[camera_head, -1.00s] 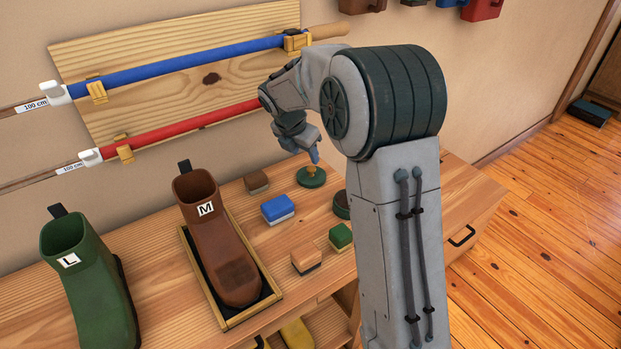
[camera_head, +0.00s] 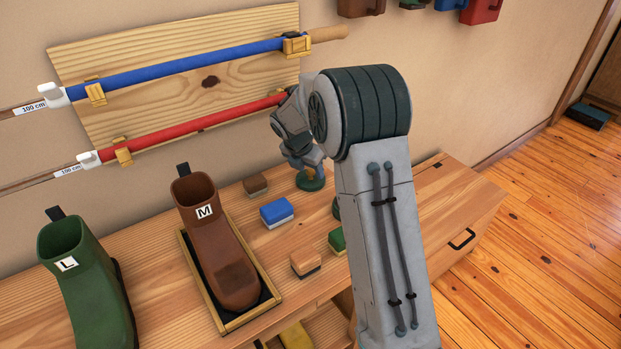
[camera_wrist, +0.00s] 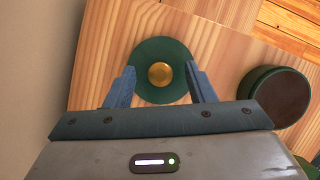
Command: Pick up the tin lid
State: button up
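The tin lid (camera_wrist: 145,55) is a dark green disc with a brass knob (camera_wrist: 160,74) in its middle. It lies on the wooden bench top. My gripper (camera_wrist: 160,86) is open in the wrist view, with its blue fingers on either side of the knob and over the lid's near part. I cannot tell whether the fingertips touch the lid. In the head view the lid (camera_head: 310,183) shows under my gripper (camera_head: 308,168), partly hidden by it.
An open round green tin (camera_wrist: 277,97) with a dark inside stands right of the lid. Several brushes are nearby, including a blue one (camera_head: 277,212) and a brown one (camera_head: 255,185). A brown boot (camera_head: 217,240) stands in a tray (camera_head: 204,290). The wall is close behind.

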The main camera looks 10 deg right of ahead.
jog(key=c, duration=0.9)
jog(key=shift+r, duration=0.1)
